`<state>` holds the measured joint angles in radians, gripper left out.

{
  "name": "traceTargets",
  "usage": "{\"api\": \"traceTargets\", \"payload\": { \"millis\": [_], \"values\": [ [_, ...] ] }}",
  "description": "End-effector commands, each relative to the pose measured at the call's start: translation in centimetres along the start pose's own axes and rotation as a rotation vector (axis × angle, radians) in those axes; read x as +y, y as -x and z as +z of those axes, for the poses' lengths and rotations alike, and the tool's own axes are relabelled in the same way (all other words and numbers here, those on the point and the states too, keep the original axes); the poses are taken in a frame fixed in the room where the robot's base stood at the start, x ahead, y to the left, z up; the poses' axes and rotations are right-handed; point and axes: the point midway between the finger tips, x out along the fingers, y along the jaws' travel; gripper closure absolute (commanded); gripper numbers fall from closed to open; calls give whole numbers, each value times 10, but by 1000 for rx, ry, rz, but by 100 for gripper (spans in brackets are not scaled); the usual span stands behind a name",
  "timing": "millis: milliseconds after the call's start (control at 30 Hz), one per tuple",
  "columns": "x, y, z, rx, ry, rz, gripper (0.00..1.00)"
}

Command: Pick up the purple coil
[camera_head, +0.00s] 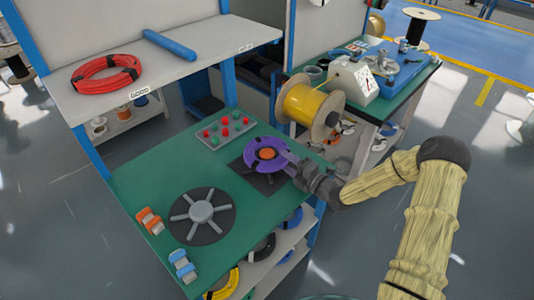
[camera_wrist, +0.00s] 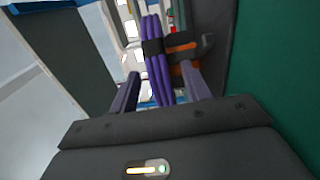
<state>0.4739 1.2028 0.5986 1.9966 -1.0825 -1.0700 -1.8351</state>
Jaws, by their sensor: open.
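The purple coil (camera_head: 252,162) lies around an orange-centred holder (camera_head: 266,154) on a dark square mat on the green table (camera_head: 135,180). In the wrist view, the coil (camera_wrist: 157,58) shows as purple strands with a black band, beside a dark and orange piece (camera_wrist: 187,45). My gripper (camera_head: 288,158) reaches in from the right at the coil's right edge. In the wrist view, my gripper (camera_wrist: 160,88) is open, with one finger on each side of the coil strands. Whether the fingers touch the strands cannot be told.
A control box with red and green buttons (camera_head: 226,130) stands behind the coil. A dark spoked disc (camera_head: 201,215) lies in front. Orange (camera_head: 149,220) and blue (camera_head: 182,265) clamp-like pieces sit near the left edge. A yellow spool (camera_head: 309,107) stands close behind my gripper.

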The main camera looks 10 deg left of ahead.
Motion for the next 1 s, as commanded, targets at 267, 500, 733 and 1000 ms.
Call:
{"api": "traceTargets", "payload": {
  "millis": [267, 500, 733, 1000],
  "values": [
    [0, 0, 0, 0, 0, 0, 53],
    [0, 0, 0, 0, 0, 0, 92],
    [0, 0, 0, 1, 1, 1, 100],
    [13, 0, 0, 1, 3, 2, 100]
  ]
}}
